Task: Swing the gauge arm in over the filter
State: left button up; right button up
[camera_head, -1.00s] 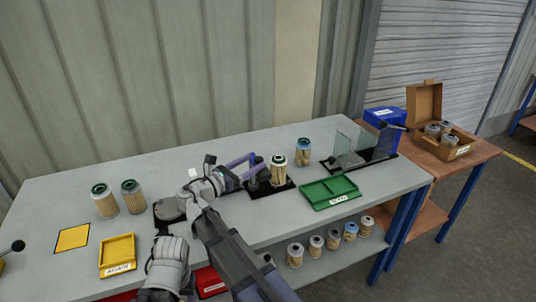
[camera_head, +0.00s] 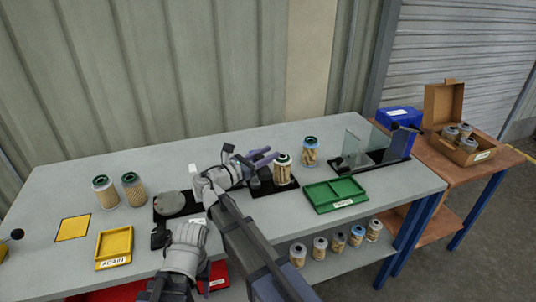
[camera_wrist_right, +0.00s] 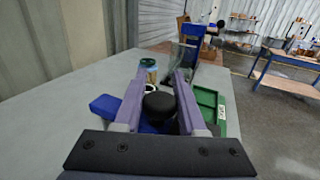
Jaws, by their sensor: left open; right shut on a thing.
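A cream filter with a dark green top (camera_head: 283,172) stands upright on a black base (camera_head: 262,188) in the head view. My right gripper (camera_head: 264,157) is just left of it, with lavender fingers. In the right wrist view its fingers (camera_wrist_right: 158,100) close around a black knob (camera_wrist_right: 159,107), apparently the gauge arm's. A blue part (camera_wrist_right: 105,106) shows beside the left finger. The rest of the gauge arm is mostly hidden, so whether it lies over the filter is unclear. My left gripper (camera_head: 180,230) is open and empty at the table's front, beside a grey disc (camera_head: 171,203).
A green tray (camera_head: 334,194) and another filter (camera_head: 310,151) stand near the gauge base. A clear-panelled stand (camera_head: 366,152) is further right. Two filters (camera_head: 104,191), a yellow tray (camera_head: 113,247) and a yellow square (camera_head: 73,228) are at left.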

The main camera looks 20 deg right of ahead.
grip_shut()
dwell(0.9)
